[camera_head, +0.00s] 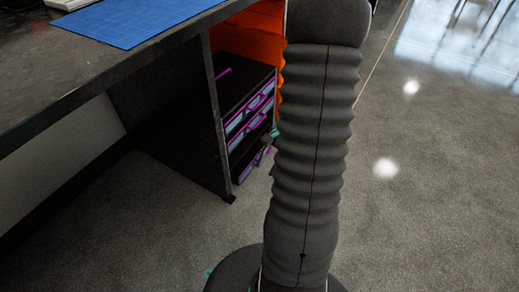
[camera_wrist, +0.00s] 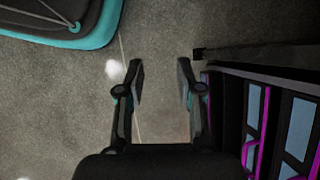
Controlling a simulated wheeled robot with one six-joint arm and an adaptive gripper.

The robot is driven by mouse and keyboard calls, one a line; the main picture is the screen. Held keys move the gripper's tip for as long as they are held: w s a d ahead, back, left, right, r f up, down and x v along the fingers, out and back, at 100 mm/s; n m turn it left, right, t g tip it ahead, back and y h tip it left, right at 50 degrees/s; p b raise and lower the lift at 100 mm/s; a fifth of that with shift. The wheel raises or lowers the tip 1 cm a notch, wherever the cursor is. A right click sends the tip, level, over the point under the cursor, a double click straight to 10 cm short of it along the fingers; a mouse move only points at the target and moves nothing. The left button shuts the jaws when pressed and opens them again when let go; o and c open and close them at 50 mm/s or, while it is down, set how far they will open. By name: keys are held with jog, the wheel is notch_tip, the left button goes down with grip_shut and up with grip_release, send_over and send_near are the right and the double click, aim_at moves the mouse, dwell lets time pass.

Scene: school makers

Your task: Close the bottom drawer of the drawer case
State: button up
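The drawer case (camera_head: 245,90) is dark with purple trim and pale blue drawer fronts. It stands inside the orange-lined bay of the desk. Its bottom drawer (camera_head: 246,164) sticks out past the drawers above, partly hidden behind my arm in the head view. In the wrist view the case is at the right, and the pulled-out bottom drawer (camera_wrist: 229,105) shows a dark interior. My gripper (camera_wrist: 162,75) is open and empty over the floor, just left of that drawer. Its right finger is close to the drawer's front edge; I cannot tell whether they touch. In the head view my arm hides most of the gripper.
The dark desk (camera_head: 100,65) has a side panel left of the drawer case. A blue cutting mat (camera_head: 140,20) lies on its top. A dark panel edge (camera_wrist: 255,55) lies near the drawer in the wrist view.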

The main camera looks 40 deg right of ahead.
jog(key=w+d+f+m+t+y, duration=0.1)
jog(key=w+d+f+m+t, duration=0.2)
jog(key=d+f+m+t, duration=0.7)
jog(key=w+d+f+m+t+y, duration=0.15)
jog(key=d+f+m, duration=0.35)
jog(key=f+m, duration=1.1)
jog(key=w+d+m+t+h, duration=0.3)
jog(key=w+d+m, duration=0.25)
jog(key=m, duration=0.35)
jog(key=shift+y, duration=0.25)
jog(key=x, duration=0.6)
jog(key=b+x, duration=0.1)
jog(key=x, duration=0.5)
jog(key=shift+w+r, duration=0.15)
jog(key=shift+w, duration=0.25)
jog(key=shift+c, duration=0.2)
grip_shut()
